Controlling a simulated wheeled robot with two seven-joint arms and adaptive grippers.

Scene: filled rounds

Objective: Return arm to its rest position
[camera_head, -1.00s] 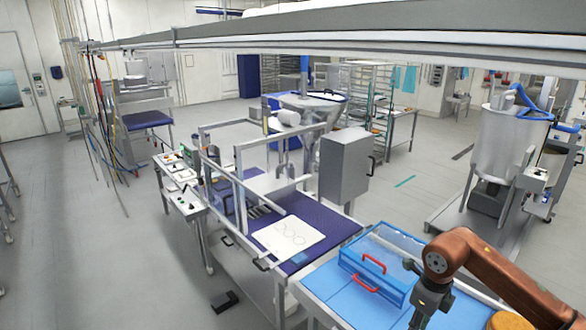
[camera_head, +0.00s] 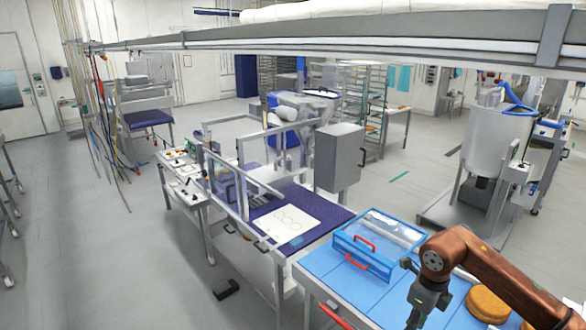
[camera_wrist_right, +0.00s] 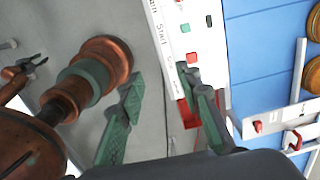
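My right arm is brown and comes in from the lower right of the head view. Its dark grey gripper (camera_head: 424,306) points down in front of the blue-topped table (camera_head: 325,262), near the blue case. In the right wrist view its two green fingers (camera_wrist_right: 165,105) stand well apart with nothing between them. My left arm is not in the head view. In the right wrist view a brown arm with a green band shows at the left, and a small dark gripper (camera_wrist_right: 27,67), seemingly my left one, is at the far left edge; its jaws are too small to judge.
A clear blue case (camera_head: 380,243) with red handles stands on the blue table. A white panel with lettering (camera_wrist_right: 172,35) is close beyond my right fingers. The floor at left (camera_head: 110,255) is clear.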

